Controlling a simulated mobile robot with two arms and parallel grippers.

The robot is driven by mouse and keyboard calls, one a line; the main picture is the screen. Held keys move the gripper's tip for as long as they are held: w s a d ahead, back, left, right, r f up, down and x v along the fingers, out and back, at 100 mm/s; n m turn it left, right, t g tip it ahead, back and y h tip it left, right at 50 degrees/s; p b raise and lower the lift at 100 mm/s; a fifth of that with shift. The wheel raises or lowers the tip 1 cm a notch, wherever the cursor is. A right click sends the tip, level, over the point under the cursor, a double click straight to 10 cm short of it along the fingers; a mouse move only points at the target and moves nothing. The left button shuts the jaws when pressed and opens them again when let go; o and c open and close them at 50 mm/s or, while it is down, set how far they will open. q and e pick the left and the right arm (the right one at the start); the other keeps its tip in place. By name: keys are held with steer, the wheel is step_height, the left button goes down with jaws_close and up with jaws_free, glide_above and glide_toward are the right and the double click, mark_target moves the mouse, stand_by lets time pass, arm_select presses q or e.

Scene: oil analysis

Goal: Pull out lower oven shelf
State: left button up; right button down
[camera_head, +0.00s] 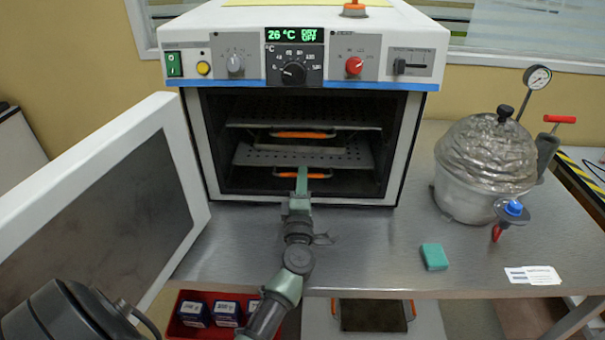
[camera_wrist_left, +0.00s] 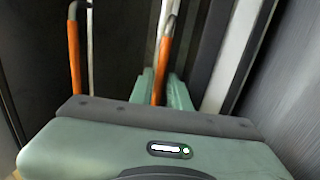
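The lower oven shelf (camera_head: 260,157) is a perforated metal plate inside the open oven (camera_head: 398,150). Its orange handle (camera_head: 318,175) is at the shelf's front. My left gripper (camera_head: 302,178), green, reaches in from below to this handle. In the left wrist view its two green fingers (camera_wrist_left: 160,92) lie on either side of an orange handle (camera_wrist_left: 162,62), which fills the gap between them. The fingers look shut on it. The upper shelf (camera_head: 350,116) with its orange handle (camera_head: 303,134) sits above; that handle also shows in the left wrist view (camera_wrist_left: 73,52). My right gripper is not in view.
The oven door (camera_head: 198,175) stands open to the left. A foil-covered vessel (camera_head: 485,155) with a gauge stands right on the metal table (camera_head: 370,250), with a green block (camera_head: 434,256) nearer the front. The table before the oven is mostly clear. A red bin (camera_head: 180,325) is below.

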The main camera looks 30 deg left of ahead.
arm_select(q)
steer(key=shift+w+a+r, duration=0.1)
steer(key=shift+w+a, duration=0.25)
steer(key=shift+w, duration=0.15)
jaws_close()
stand_by(1.2)
